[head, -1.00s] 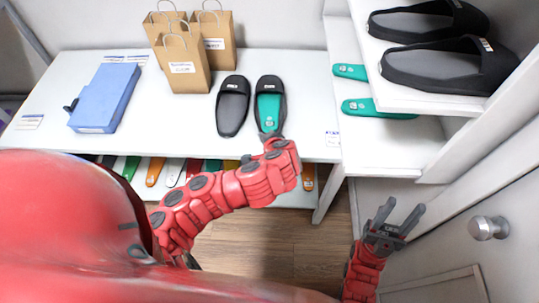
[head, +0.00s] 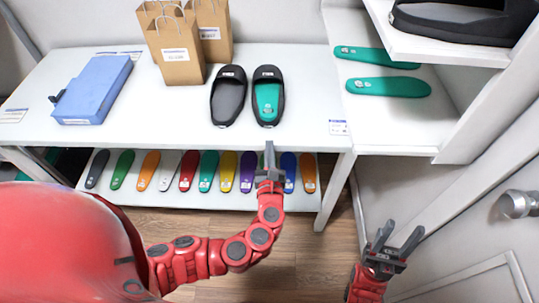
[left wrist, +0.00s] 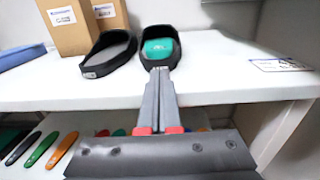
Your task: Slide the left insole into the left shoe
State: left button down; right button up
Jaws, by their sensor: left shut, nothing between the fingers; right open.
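Two black open shoes stand side by side on the white table (head: 310,130). The left one in the picture (head: 228,97) is dark inside, with no green insole visible. The right one (head: 267,73) has a green insole (head: 268,102) lying inside it, its front end under the strap. The same shoe (left wrist: 160,35) and green insole (left wrist: 160,47) show in the left wrist view. My left gripper (head: 269,150) is shut and empty, in front of the table edge, below the shoe's heel and apart from it. My right gripper (head: 398,232) is open and empty at the lower right.
Two green insoles (head: 388,87) lie on the right shelf, below a shelf with a black shoe (head: 465,22). Paper bags (head: 178,50) and a blue box (head: 92,90) stand on the table. Several coloured insoles (head: 227,171) line the lower shelf.

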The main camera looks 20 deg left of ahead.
aim_at(268, 119)
pick_arm(q)
jog(key=p+x, duration=0.1)
jog(key=x, duration=0.7)
jog(key=shift+w+a+f, duration=0.1)
jog(key=shift+w+a, duration=0.05)
jog(key=shift+w, duration=0.15)
jog(key=shift+w+a, duration=0.1)
jog(key=shift+w, duration=0.35)
jog(key=shift+w+a, duration=0.3)
jog(key=shift+w, duration=0.3)
